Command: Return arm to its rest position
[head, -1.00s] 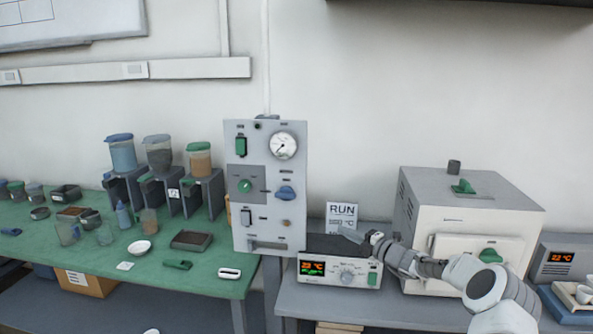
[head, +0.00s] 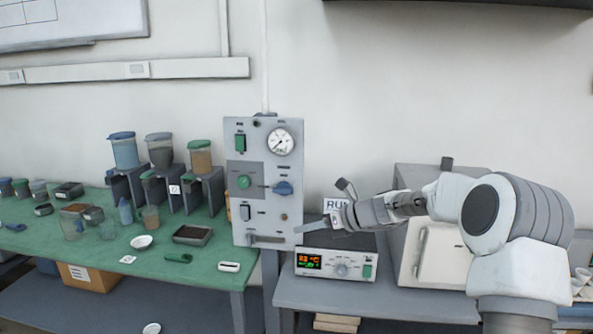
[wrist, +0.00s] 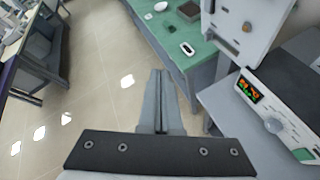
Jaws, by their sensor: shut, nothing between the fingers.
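My gripper (head: 300,229) is in front of the lower right edge of the grey control panel and above the controller box. It is shut and empty. In the wrist view its two fingers (wrist: 160,78) lie together, with floor and the edge of the green table beyond them. My arm reaches in from the right in the head view and covers much of the white furnace (head: 425,255).
The grey panel (head: 262,215) with gauge and knobs stands between the benches. The controller box (head: 318,262) with a lit display sits on the grey bench (head: 400,303). The green table (head: 75,243) holds hoppers, dishes and jars. Floor (wrist: 95,60) is open in the wrist view.

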